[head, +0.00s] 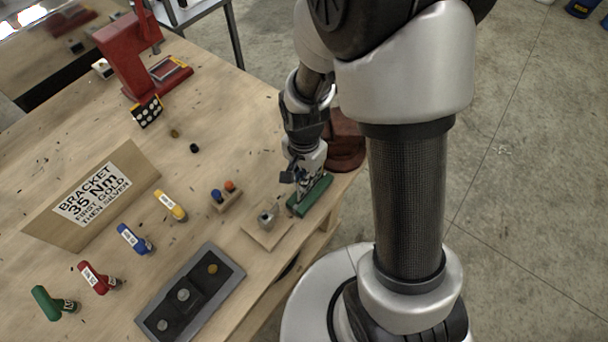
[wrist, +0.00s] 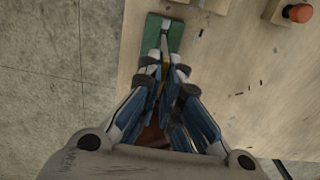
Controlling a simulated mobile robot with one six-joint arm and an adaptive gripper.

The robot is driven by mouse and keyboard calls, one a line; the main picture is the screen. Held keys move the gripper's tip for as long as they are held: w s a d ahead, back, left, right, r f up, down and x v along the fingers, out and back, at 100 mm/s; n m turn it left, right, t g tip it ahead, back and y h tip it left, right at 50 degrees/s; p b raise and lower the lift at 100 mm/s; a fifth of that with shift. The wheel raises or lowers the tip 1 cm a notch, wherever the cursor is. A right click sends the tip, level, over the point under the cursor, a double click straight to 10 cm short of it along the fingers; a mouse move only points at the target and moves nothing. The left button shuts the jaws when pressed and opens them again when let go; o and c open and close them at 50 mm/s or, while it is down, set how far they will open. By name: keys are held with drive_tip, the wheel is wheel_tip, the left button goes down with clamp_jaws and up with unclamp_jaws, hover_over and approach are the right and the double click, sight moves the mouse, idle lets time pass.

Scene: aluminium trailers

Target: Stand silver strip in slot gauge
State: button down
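A green block (head: 318,193), which appears to be the slot gauge, lies at the table's right edge in the head view. In the wrist view the same green block (wrist: 176,38) is just beyond my fingertips. My gripper (head: 301,178) points down over it, and its fingers (wrist: 164,68) are close together. A narrow pale strip (wrist: 165,40), apparently the silver strip, extends from between the fingertips over the block. A small yellow patch shows between the fingers. I cannot tell whether the strip's lower end is in a slot.
A wooden plate with a grey fitting (head: 266,217) is left of the green block. A small holder has blue and orange knobs (head: 230,186). A dark tray (head: 235,268), coloured tools (head: 133,240) and a sign (head: 92,200) stand further left. A red machine (head: 130,55) is at the back.

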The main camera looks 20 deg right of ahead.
sight(304, 194)
drive_tip(key=shift+f+b, duration=1.7)
drive_tip(key=shift+f, duration=0.35)
drive_tip(key=c, duration=1.7)
unclamp_jaws()
wheel_tip(304, 194, up, 12)
drive_tip(key=shift+r, duration=0.1)
drive_tip(key=s+r+n+t, duration=0.1)
drive_tip(key=s+r+n, duration=0.2)
drive_tip(key=s+r, duration=0.1)
drive_tip(key=s+d+r+n+t+b, duration=0.1)
drive_tip(key=s+r+n+t, duration=0.1)
drive_tip(key=s+r+n, duration=0.1)
drive_tip(key=s+d+r+n+t+b, duration=0.1)
drive_tip(key=s+r+n, duration=0.3)
drive_tip(key=s, duration=0.2)
drive_tip(key=shift+s+d+r+n+t, duration=0.15)
drive_tip(key=shift+d+r+n+t, duration=0.15)
drive_tip(key=shift+n, duration=0.1)
